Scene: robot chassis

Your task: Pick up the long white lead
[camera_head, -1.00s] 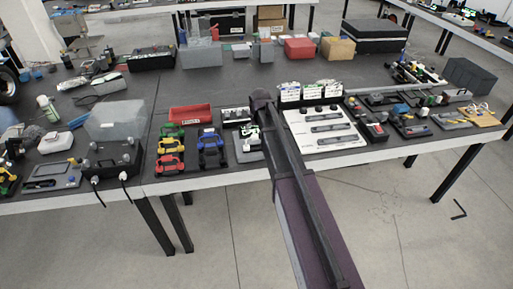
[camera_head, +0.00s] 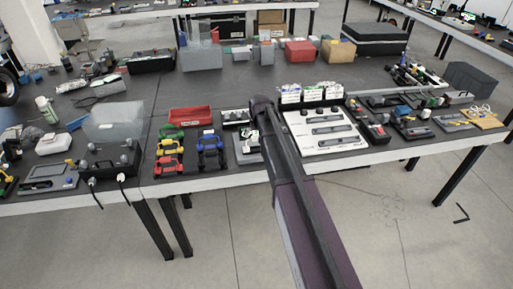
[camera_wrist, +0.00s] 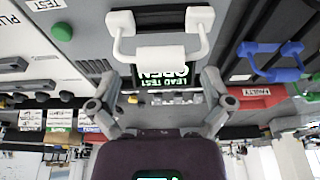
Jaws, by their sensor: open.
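A white lead (camera_wrist: 160,52) with two thick end plugs and a bar between them shows at top centre in the wrist view, which is upside down. It lies in front of a small display reading "LEAD TEST OPEN" (camera_wrist: 168,80). My gripper (camera_wrist: 159,88) is open, with its two grey fingers spread and nothing between them. The fingertips sit below the lead in the picture, apart from it as far as I can tell. In the head view the white lead (camera_head: 250,142) is partly hidden beside my arm, and my gripper is hidden there.
Blue leads (camera_head: 210,150) and red, yellow and green leads (camera_head: 169,155) lie left of my arm. A red bin (camera_head: 190,114) stands behind them. A white panel (camera_head: 325,133) is right of my arm. A blue lead (camera_wrist: 272,62) is near the gripper's right side.

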